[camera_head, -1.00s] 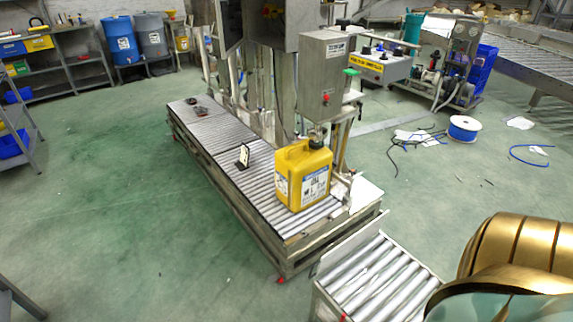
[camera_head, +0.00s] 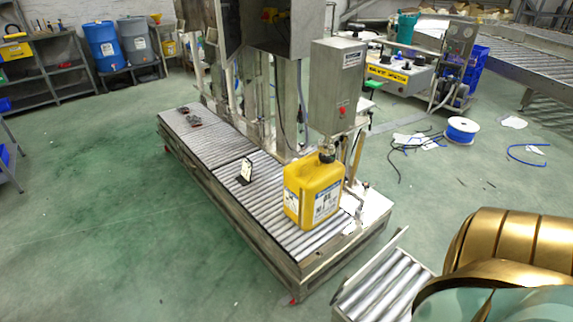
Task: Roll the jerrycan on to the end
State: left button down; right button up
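The yellow jerrycan (camera_head: 313,190) stands upright on the roller conveyor (camera_head: 262,205), close to its near right end. It has a dark cap and white labels on its sides. The jerrycan stands below and in front of a grey control box (camera_head: 338,88). Neither of my grippers shows in the head view. A gold and pale green part at the lower right is my own arm, well apart from the jerrycan.
A second, lower roller section (camera_head: 385,288) lies beyond the conveyor's near end, partly cut off by the bottom edge. A small white sign (camera_head: 246,170) stands on the rollers behind the jerrycan. Loose cables and a blue spool (camera_head: 462,130) lie on the floor at right.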

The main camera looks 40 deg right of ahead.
aim_at(313, 189)
jog(key=i, duration=0.5)
jog(key=i+j+z, duration=0.15)
jog(key=i+z, duration=0.15)
jog(key=i, duration=0.2)
jog(key=i+j+z, duration=0.1)
jog(key=i+z, duration=0.15)
jog(key=i+j+z, duration=0.1)
jog(key=z, duration=0.2)
jog(key=i+j+z, duration=0.15)
jog(key=z, duration=0.25)
jog(key=i+j+z, duration=0.3)
jog(key=z, duration=0.15)
jog(key=i+j+z, duration=0.2)
jog(key=z, duration=0.2)
jog(key=i+j+z, duration=0.1)
jog(key=j+z, duration=0.3)
jog(key=i+j+z, duration=0.1)
jog(key=j+z, duration=0.5)
jog(key=z, duration=0.15)
jog(key=j+z, duration=0.4)
jog(key=i+l, duration=0.05)
